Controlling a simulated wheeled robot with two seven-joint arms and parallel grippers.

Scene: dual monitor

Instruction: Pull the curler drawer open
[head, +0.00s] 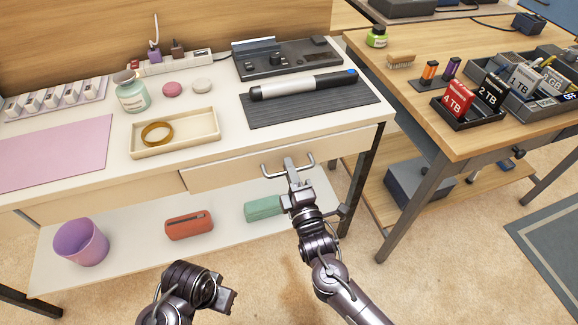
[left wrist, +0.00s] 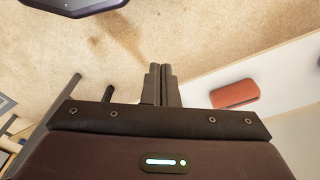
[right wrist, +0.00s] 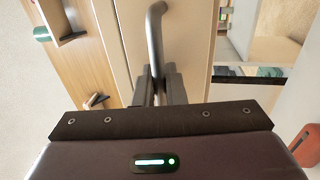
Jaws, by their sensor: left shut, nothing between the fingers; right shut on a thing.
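The curler drawer (head: 225,178) is the pale front under the right part of the white table. It looks about flush with the table, though a small gap would be hard to tell. Its metal bar handle (head: 304,166) also shows in the right wrist view (right wrist: 154,35). My right gripper (head: 291,172) is shut on the handle, with its fingers (right wrist: 159,82) around the bar. My left gripper (head: 228,296) is shut and empty, low in front of the table; its closed fingertips show in the left wrist view (left wrist: 160,70). The curler (head: 303,86) lies on a dark ribbed mat (head: 270,112).
The lower shelf holds a purple bin (head: 80,242), a red case (head: 189,225) and a green box (head: 263,208). A tray (head: 195,141) with a gold ring sits on the tabletop. A wooden desk (head: 450,140) stands at the right. Open floor lies in front.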

